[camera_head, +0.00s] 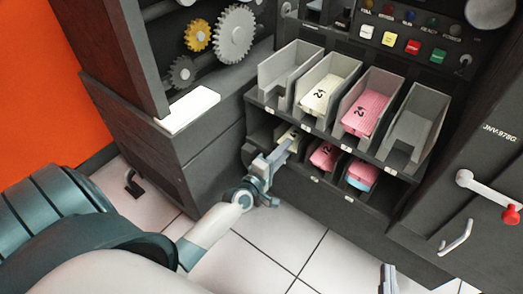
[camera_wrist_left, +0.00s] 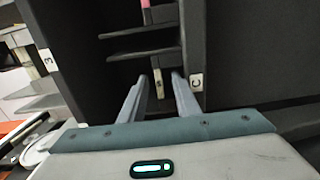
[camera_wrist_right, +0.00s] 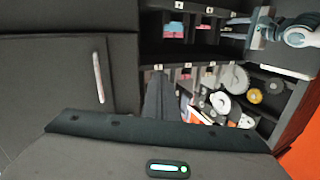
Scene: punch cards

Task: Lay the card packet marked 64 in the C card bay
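My left gripper (camera_head: 283,153) reaches to the lower row of the card rack, at a bay with a cream card packet (camera_head: 292,138). Its number is not readable. In the left wrist view the fingers (camera_wrist_left: 160,82) stand apart, with a narrow cream edge (camera_wrist_left: 157,84) between their tips; I see no firm grip. A label C (camera_wrist_left: 196,82) is just right of the fingers. A cream packet (camera_head: 321,95) and a pink packet (camera_head: 364,112), with marks resembling 24, lie in upper bays.
The upper far-left bay (camera_head: 287,72) and far-right bay (camera_head: 412,124) look empty. Pink packets (camera_head: 325,156) (camera_head: 362,174) lie in other lower bays. A red-knobbed lever (camera_head: 490,190) is on the right cabinet. Gears (camera_head: 235,35) are at upper left. The tiled floor (camera_head: 285,235) is clear.

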